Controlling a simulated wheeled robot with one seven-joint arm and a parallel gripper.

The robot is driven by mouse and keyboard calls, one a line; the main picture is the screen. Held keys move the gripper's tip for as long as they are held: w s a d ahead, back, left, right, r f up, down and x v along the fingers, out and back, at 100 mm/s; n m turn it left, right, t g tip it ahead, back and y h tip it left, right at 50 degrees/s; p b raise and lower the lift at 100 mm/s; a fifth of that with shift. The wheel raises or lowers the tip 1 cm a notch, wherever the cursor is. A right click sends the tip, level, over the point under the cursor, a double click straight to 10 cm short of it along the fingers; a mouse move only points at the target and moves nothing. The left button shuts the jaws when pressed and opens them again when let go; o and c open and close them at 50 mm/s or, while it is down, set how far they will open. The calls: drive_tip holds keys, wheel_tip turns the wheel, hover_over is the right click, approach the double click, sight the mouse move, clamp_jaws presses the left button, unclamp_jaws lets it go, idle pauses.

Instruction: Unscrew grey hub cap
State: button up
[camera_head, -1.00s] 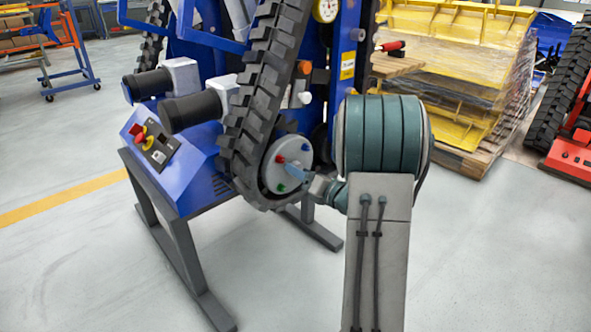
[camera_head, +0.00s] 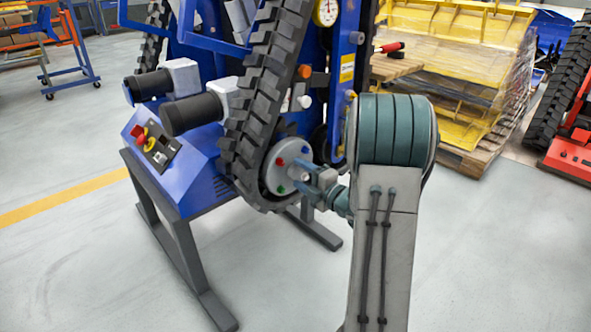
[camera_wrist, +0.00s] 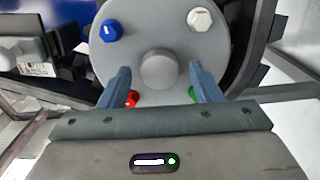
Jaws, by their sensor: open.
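The grey hub cap (camera_wrist: 159,69) is a round knob at the centre of a light grey hub disc (camera_wrist: 160,35) in the wrist view. Blue, white, red and green caps sit around it on the disc. In the head view the hub disc (camera_head: 273,172) is at the bottom of the black track, and my gripper partly covers it. My gripper (camera_wrist: 160,80) is open, with one blue finger on each side of the grey cap and visible gaps between. In the head view my gripper (camera_head: 309,176) points left at the hub. The fingers overlap the red and green caps in the wrist view.
The black track (camera_head: 258,95) curves around the hub on the blue carrier, which stands on a dark steel frame (camera_head: 185,250). Two black cylinders (camera_head: 190,112) stick out at left. A pallet with yellow parts (camera_head: 455,70) stands behind. The floor in front is clear.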

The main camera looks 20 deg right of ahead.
drive_tip(key=m+p, duration=0.2)
drive_tip(key=m, duration=0.3)
drive_tip(key=shift+r, duration=0.2)
drive_tip(key=m+p, duration=0.1)
drive_tip(key=m, duration=0.2)
drive_tip(key=shift+f+p, duration=0.15)
drive_tip(key=shift+p, duration=0.15)
drive_tip(key=shift+m+p, duration=0.35)
drive_tip(key=shift+m, duration=0.15)
drive_tip(key=m+p, duration=0.2)
drive_tip(key=m, duration=0.1)
drive_tip(key=m+p, duration=0.1)
drive_tip(key=m, duration=0.1)
drive_tip(key=shift+r+p, duration=0.25)
drive_tip(key=shift+p, duration=0.1)
drive_tip(key=m+p, duration=0.1)
drive_tip(key=m, duration=0.1)
drive_tip(key=shift+f+m+p, duration=0.1)
drive_tip(key=shift+m+p, duration=0.2)
drive_tip(key=shift+m, duration=0.1)
drive_tip(key=shift+f+m, duration=0.15)
drive_tip(key=shift+m, duration=0.25)
drive_tip(key=shift+f, duration=0.1)
